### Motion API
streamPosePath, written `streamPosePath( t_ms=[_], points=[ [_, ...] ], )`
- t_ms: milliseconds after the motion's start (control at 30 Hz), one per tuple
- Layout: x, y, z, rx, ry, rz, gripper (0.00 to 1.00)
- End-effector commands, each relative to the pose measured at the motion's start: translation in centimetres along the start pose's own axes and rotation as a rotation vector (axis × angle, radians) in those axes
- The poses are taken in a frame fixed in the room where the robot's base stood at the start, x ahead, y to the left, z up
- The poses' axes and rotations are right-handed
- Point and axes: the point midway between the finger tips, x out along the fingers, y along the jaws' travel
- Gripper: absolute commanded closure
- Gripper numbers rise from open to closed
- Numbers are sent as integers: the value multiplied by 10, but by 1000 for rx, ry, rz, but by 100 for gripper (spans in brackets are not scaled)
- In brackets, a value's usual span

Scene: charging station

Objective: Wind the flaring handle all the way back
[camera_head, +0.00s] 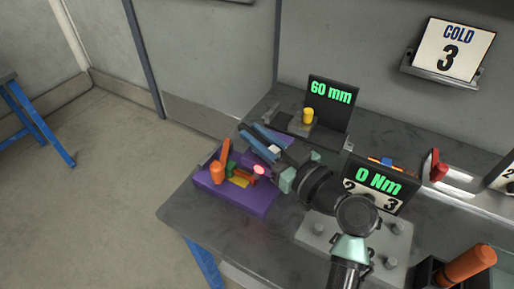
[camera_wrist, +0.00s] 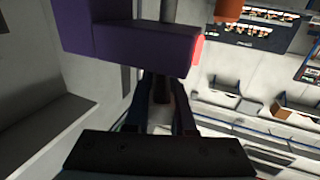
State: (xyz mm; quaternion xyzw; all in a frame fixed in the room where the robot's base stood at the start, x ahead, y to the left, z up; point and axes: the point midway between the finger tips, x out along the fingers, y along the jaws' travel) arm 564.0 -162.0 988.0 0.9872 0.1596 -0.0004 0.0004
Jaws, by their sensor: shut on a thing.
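A purple block (camera_head: 250,202) lies at the table's left end. It carries orange posts (camera_head: 217,174), green and yellow parts, and a small part with a pinkish-red tip (camera_head: 259,170). My gripper (camera_head: 253,137) reaches over the block's far side, its long blue fingers pointing up and left. In the wrist view the fingers (camera_wrist: 160,82) close on a thin dark part, which seems to be the flaring handle (camera_wrist: 162,92); it is mostly hidden. The purple block (camera_wrist: 130,43) shows beyond the fingertips, with a red end at its right.
A "60 mm" display (camera_head: 331,94) stands behind my gripper, with a yellow knob (camera_head: 308,116) before it. A "0 Nm" display (camera_head: 378,182) stands right, close to my arm. An orange cylinder (camera_head: 468,263) is at lower right.

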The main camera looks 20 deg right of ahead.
Motion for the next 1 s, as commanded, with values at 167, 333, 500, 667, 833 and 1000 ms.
streamPosePath(
  t_ms=[167, 333, 500, 667, 833, 1000],
  points=[
    [0, 3, 8, -4, 7, -160, 100],
    [0, 3, 7, -3, 6, -322, 100],
    [0, 2, 5, -3, 4, -472, 100],
    [0, 1, 4, -1, 3, -584, 100],
    [0, 1, 3, -1, 2, -668, 100],
    [0, 0, 1, 0, 2, -719, 100]
  ],
)
